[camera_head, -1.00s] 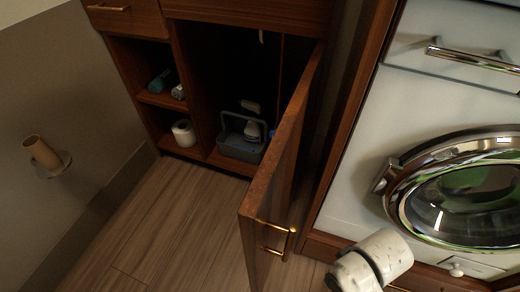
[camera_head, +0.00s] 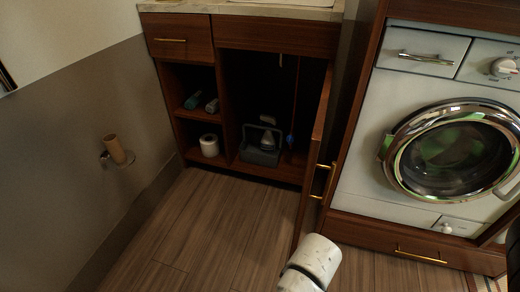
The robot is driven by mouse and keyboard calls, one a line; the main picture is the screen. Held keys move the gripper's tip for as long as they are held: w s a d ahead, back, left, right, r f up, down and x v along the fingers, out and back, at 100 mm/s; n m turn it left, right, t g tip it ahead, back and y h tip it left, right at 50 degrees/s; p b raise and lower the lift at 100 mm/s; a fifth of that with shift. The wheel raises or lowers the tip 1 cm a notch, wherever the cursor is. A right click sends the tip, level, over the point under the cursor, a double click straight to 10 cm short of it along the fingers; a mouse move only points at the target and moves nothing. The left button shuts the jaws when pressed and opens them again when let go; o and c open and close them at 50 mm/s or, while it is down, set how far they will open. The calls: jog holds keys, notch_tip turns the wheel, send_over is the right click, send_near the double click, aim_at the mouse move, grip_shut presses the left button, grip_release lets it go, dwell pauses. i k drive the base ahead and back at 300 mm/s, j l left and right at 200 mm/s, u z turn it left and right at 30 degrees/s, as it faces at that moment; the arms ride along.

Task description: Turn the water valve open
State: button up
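The cabinet under the counter stands open, its wooden door (camera_head: 315,150) swung out to the right and seen nearly edge-on. Its inside is dark. A thin reddish vertical line (camera_head: 294,100) runs down its right part, with a small blue thing (camera_head: 290,140) low beside it. A small pale piece (camera_head: 280,61) shows at the top. I cannot tell which of these, if any, is the water valve. My white arm link (camera_head: 316,258) shows at the bottom, in front of the open door's lower end. My gripper is not in view.
A grey caddy (camera_head: 259,155) with a bottle (camera_head: 267,141) stands on the cabinet floor. A toilet roll (camera_head: 209,145) sits on the left shelf. The washing machine (camera_head: 365,130) is right of the door. A wall roll holder (camera_head: 116,150) is left. The wooden floor (camera_head: 215,225) before the cabinet is clear.

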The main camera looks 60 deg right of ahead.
aim_at(290, 139)
jog(key=i+j, duration=0.15)
jog(key=i, duration=0.45)
jog(key=i+z, duration=0.4)
jog(key=i+j+z, duration=0.1)
jog(key=i+z, duration=0.25)
jog(key=k, duration=0.1)
